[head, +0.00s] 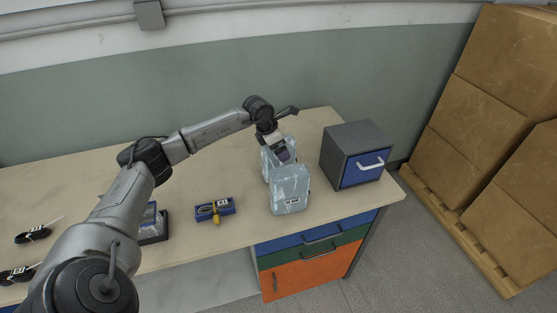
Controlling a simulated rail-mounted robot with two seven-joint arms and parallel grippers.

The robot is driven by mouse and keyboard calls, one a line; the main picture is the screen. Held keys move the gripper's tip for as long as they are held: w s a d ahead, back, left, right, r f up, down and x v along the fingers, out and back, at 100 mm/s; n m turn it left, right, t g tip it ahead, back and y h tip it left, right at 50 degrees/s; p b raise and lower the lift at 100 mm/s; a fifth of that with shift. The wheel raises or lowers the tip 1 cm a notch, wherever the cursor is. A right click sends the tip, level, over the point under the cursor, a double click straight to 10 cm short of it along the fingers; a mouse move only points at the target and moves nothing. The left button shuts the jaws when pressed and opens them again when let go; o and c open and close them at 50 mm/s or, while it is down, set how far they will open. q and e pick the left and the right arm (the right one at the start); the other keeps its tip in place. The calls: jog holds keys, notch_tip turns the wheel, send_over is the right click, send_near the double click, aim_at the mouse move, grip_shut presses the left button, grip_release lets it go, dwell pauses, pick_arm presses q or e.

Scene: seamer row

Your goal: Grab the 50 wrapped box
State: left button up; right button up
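Two pale blue-grey wrapped boxes stand close together on the workbench. The front wrapped box (289,190) has a small dark-and-white label low on its front; its number is too small to read. The rear wrapped box (266,163) stands just behind it and is partly covered by my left gripper and the front box. My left gripper (284,156) points down at the rear box's upper part. Its fingertips are hard to make out, so I cannot tell whether it is open or touching the box. My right gripper is not in view.
Black items lie at far left. The bench (240,228) ends at its front edge; stacked cartons (495,130) stand at right.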

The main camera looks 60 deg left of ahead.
pick_arm(q)
jog(key=shift+f, duration=0.2)
dwell(0.6)
jog(key=shift+c, duration=0.4)
jog(key=c, duration=1.4)
